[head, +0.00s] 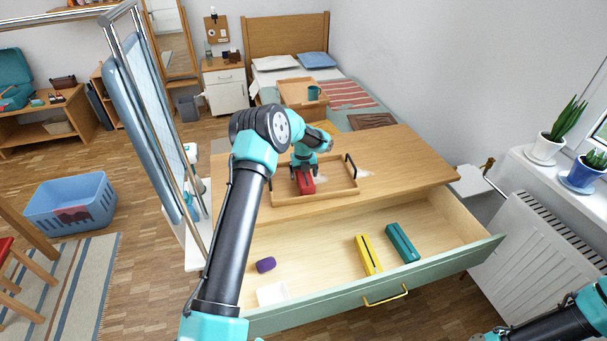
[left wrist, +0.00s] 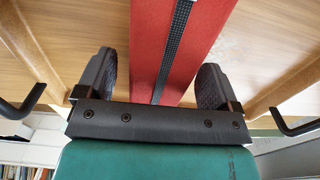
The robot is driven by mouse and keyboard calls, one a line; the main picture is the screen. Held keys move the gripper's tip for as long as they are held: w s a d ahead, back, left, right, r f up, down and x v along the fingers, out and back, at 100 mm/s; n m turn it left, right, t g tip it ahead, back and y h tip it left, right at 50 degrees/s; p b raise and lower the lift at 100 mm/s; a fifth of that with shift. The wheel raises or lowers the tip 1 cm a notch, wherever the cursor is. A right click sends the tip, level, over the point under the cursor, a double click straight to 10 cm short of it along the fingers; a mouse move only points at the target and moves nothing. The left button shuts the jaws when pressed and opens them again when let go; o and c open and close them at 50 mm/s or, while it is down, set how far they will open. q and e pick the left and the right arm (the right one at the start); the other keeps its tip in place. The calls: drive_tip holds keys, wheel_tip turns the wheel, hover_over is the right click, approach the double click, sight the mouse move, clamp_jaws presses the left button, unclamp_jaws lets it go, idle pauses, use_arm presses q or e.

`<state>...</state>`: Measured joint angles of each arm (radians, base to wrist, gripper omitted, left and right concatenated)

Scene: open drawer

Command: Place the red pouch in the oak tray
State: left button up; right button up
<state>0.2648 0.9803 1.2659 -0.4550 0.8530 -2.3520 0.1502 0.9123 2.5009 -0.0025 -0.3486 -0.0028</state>
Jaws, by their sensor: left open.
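The red pouch (head: 306,185) is a long red block shape with a dark zipper strip along it. It lies inside the oak tray (head: 345,192), in its left part. The tray is a shallow wooden tray with two black handles, standing on top of the dresser. My left gripper (head: 303,173) is just above the pouch, pointing down. In the left wrist view the red pouch (left wrist: 186,35) runs between the two dark fingers, with a gap on each side, so the gripper is open around it. My right gripper is out of sight; only part of that arm shows at the bottom right.
The open drawer (head: 310,235) holds a yellow pouch (head: 368,254), a teal pouch (head: 402,243), a purple item (head: 266,265) and a white box (head: 272,294). The dresser top right of the tray is clear. A metal-framed stand (head: 150,120) rises at left.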

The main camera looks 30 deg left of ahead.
use_arm(q)
wheel_tip(320, 180, up, 12)
idle(0.6)
idle(1.4)
